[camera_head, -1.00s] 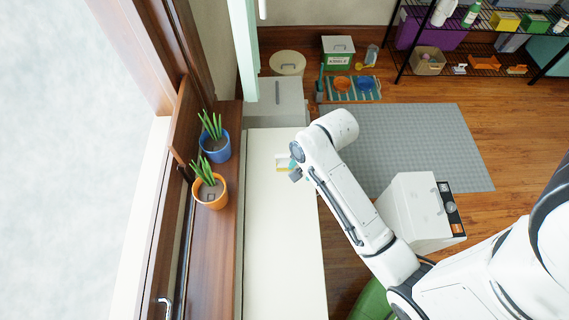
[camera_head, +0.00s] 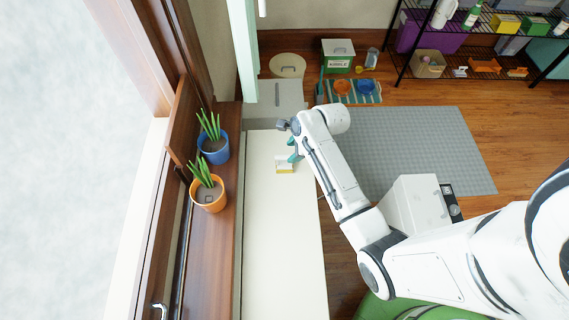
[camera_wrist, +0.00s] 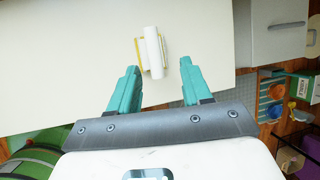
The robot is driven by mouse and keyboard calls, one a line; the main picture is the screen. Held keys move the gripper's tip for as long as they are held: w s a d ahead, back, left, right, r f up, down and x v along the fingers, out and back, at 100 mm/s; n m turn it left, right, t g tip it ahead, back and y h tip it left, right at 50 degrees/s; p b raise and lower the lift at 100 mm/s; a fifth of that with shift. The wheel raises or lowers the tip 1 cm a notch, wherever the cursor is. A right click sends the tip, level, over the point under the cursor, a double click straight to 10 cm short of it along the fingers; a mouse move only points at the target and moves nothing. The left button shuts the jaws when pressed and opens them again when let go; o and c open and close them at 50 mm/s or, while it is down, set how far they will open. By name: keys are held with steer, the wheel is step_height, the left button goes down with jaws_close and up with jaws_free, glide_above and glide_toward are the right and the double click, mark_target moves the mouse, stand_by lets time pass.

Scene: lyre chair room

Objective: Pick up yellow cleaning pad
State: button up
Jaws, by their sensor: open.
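The yellow cleaning pad (camera_head: 285,169) lies on the white tabletop. Its yellow edge shows under or beside a white body. In the wrist view the pad (camera_wrist: 139,53) shows as a yellow strip along a white roll-shaped part (camera_wrist: 153,52). My gripper (camera_head: 293,152) is at the table's right edge in the head view, close to the pad. In the wrist view my gripper (camera_wrist: 158,70) has its two teal fingers spread wide, with nothing between the tips. The pad lies just beyond the fingertips, roughly centred between them. How high the fingers are above the table is hard to tell.
The white table (camera_head: 280,250) is otherwise clear. Plants in a blue pot (camera_head: 215,153) and an orange pot (camera_head: 208,196) stand on the wooden sill to the left. A grey cabinet (camera_head: 275,98) adjoins the table's far end. A white box (camera_head: 413,203) stands right of the table.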

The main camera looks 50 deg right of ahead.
mark_target(288, 156)
steer(key=shift+a+x, duration=0.15)
steer(key=shift+x, duration=1.15)
steer(key=shift+a+x, duration=0.2)
steer(key=shift+x, duration=1.1)
steer(key=shift+s, duration=0.1)
steer(key=shift+c, duration=0.4)
jaws_close()
